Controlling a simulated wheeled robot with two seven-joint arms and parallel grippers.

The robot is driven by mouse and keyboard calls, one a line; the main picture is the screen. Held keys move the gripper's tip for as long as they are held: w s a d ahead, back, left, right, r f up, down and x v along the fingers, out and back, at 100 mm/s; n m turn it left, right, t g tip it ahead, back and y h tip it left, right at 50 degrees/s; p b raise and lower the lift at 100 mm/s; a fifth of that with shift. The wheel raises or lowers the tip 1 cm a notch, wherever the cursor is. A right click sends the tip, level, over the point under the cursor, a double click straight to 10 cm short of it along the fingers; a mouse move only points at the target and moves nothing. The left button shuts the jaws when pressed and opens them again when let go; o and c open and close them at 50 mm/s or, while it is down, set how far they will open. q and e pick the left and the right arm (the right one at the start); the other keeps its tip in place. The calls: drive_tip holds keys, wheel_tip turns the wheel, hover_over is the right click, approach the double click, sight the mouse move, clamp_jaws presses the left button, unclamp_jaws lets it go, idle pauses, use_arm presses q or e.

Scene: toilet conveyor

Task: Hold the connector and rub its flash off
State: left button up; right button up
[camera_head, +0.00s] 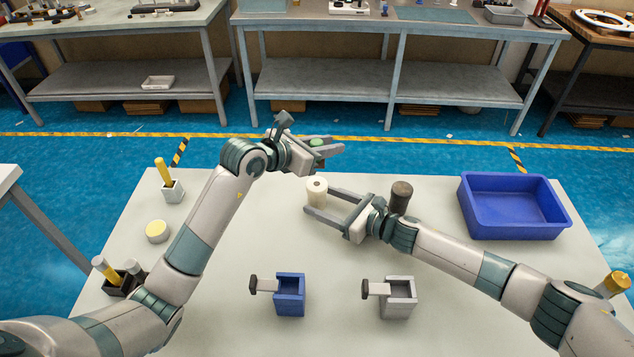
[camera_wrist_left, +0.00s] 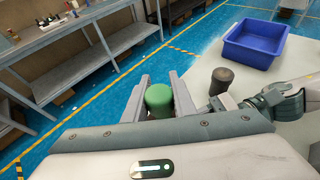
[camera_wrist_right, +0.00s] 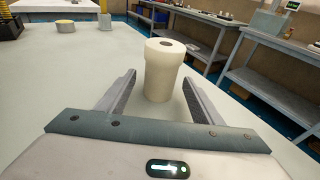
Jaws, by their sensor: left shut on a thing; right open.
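My left gripper (camera_head: 331,150) is shut on a green cylinder (camera_head: 316,143), held above the table's far edge; the cylinder shows between the fingers in the left wrist view (camera_wrist_left: 159,100). A cream hollow cylinder (camera_head: 317,195), wider at its top and with a dark hole in it, stands upright on the table. My right gripper (camera_head: 312,198) is open, low over the table, with its fingertips on either side of the cream cylinder, which also shows in the right wrist view (camera_wrist_right: 162,75). Gaps show beside it there. I cannot tell which piece is the connector, and no flash is discernible.
A dark brown cylinder (camera_head: 401,197) stands just behind my right gripper. A blue bin (camera_head: 512,228) is at the right. A blue fixture (camera_head: 290,298) and a grey fixture (camera_head: 398,300) are at the front. A yellow-topped disc (camera_head: 157,232) and tool holders are at the left.

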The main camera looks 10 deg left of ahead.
drive_tip(key=v, duration=1.1)
idle(0.3)
